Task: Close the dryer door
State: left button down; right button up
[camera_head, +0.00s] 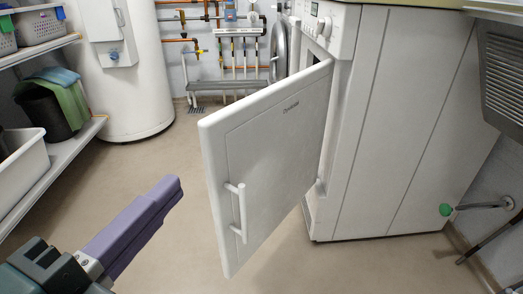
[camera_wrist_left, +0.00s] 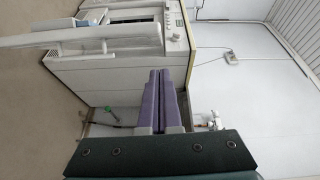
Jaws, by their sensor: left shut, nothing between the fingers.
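The dryer (camera_head: 400,110) is a white machine at the right of the head view; it also shows in the left wrist view (camera_wrist_left: 125,77). Its white door (camera_head: 270,145) stands wide open, hinged at the dryer's front, with a vertical bar handle (camera_head: 240,212) on the face turned toward me. The door shows edge-on in the left wrist view (camera_wrist_left: 90,32). My left gripper (camera_head: 172,190) has purple fingers, is shut and empty, and is to the left of the door, apart from it. The purple fingers also show in the left wrist view (camera_wrist_left: 159,98). My right gripper is not in view.
A shelf (camera_head: 75,145) with bins stands along the left wall. A white cylindrical tank (camera_head: 125,85) and copper pipes (camera_head: 225,35) are at the back. A green-ended tap (camera_head: 446,209) sits right of the dryer. The floor left of the door is clear.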

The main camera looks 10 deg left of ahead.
aim_at(206, 154)
pick_arm(q)
jog(key=shift+m+h, duration=0.5)
jog(key=shift+m, duration=0.1)
jog(key=w+f, duration=0.1)
jog(key=w, duration=0.6)
jog(key=w+f, duration=0.1)
jog(key=w, duration=0.3)
jog(key=shift+w+d+f, duration=0.1)
jog(key=shift+d+f, duration=0.1)
jog(key=shift+f, duration=0.1)
jog(key=shift+w+a, duration=0.2)
jog(key=shift+a, duration=0.25)
